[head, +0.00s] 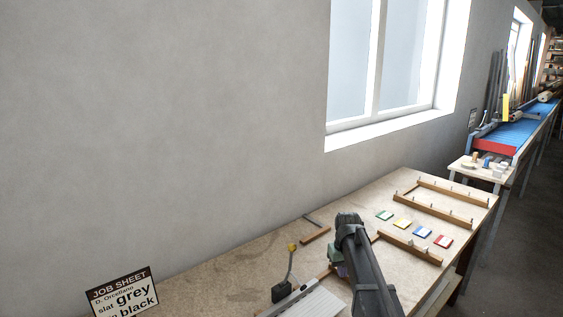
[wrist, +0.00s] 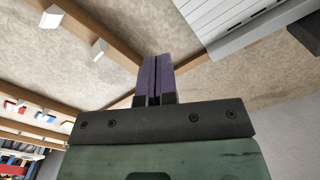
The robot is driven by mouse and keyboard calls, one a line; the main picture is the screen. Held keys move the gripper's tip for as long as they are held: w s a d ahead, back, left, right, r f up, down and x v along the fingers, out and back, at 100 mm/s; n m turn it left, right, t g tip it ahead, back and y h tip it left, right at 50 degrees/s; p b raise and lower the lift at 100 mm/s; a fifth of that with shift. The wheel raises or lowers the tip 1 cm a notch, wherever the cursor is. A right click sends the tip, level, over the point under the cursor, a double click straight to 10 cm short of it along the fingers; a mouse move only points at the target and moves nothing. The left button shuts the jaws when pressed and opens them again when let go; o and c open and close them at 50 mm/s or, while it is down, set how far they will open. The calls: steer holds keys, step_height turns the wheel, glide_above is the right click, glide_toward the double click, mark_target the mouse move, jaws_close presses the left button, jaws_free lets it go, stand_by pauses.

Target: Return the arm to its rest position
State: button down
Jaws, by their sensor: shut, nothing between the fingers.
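My gripper (wrist: 155,75) shows in the wrist view with its two purple fingers pressed together, nothing between them. Wooden strips and the bench top lie beyond the fingertips. In the head view my dark arm reaches over the workbench (head: 235,268) from the bottom edge. It hides most of the gripper; only a bit of green and purple shows at its left side. The white slatted panel (head: 312,304) lies on the bench left of the arm, and it also shows in the wrist view (wrist: 222,25).
A job sheet sign (head: 122,292) stands at the bench's left. A switch-like device with a yellow top (head: 292,247) stands near the slatted panel. Wooden rails (head: 432,208) with pegs and several coloured cards (head: 403,222) lie to the right. The wall runs behind; a blue conveyor (head: 515,130) stands far right.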

steer(key=s+a+m, duration=0.2)
steer(key=s, duration=2.5)
steer(key=shift+s+a, duration=0.2)
steer(key=shift+s, duration=0.15)
steer(key=shift+f, duration=0.1)
